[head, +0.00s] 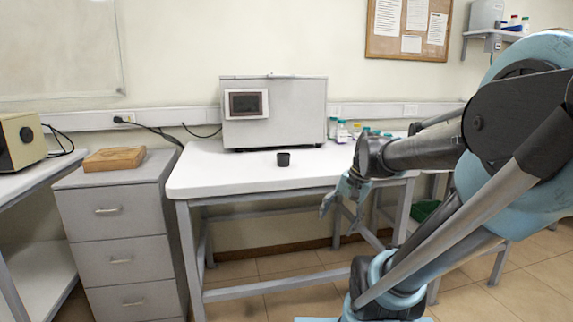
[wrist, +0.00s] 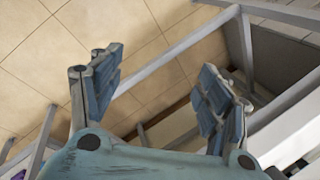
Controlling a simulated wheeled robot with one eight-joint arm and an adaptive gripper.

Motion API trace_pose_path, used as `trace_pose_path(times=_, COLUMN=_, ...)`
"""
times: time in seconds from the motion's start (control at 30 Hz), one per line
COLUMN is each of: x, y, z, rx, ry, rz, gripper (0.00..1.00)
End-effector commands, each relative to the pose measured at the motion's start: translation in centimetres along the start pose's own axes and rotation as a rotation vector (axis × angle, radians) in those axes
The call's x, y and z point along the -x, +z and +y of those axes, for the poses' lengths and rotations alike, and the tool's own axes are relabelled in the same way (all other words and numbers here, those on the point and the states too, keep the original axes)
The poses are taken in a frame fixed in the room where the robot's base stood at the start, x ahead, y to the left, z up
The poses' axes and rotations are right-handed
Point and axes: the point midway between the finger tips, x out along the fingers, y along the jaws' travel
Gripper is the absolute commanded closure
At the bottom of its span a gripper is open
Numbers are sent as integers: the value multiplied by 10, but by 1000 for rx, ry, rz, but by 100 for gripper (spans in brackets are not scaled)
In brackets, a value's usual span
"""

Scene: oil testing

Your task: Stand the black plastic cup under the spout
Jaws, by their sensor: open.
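The black plastic cup (head: 283,159) stands upright on the white table, in front of a grey box-shaped machine (head: 290,110) with a small screen. No spout can be made out on the machine from here. My gripper (head: 343,197) hangs at the table's front edge, right of the cup and lower than it, well apart from it. In the wrist view my gripper (wrist: 158,95) is open, with nothing between its fingers. The wrist view shows floor and table legs, and the cup is not in it.
The white table (head: 225,180) is clear around the cup. Several small bottles (head: 345,131) stand right of the machine. A drawer cabinet (head: 115,230) with a wooden block (head: 114,159) on top stands to the left. A beige device (head: 20,142) is at the far left.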

Motion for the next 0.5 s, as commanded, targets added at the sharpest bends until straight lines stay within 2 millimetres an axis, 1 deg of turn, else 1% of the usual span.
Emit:
trace_pose_path(times=0.03, x=7, y=-11, z=-15, rx=-63, ry=-32, rz=-20, gripper=30)
trace_pose_path(times=0.2, x=26, y=-43, z=-59, rx=-281, ry=-136, rz=-108, gripper=30)
trace_pose_path(times=0.37, x=42, y=-77, z=-98, rx=-477, ry=-224, rz=-206, gripper=30)
trace_pose_path(times=0.5, x=56, y=-111, z=-130, rx=-640, ry=-291, rz=-304, gripper=30)
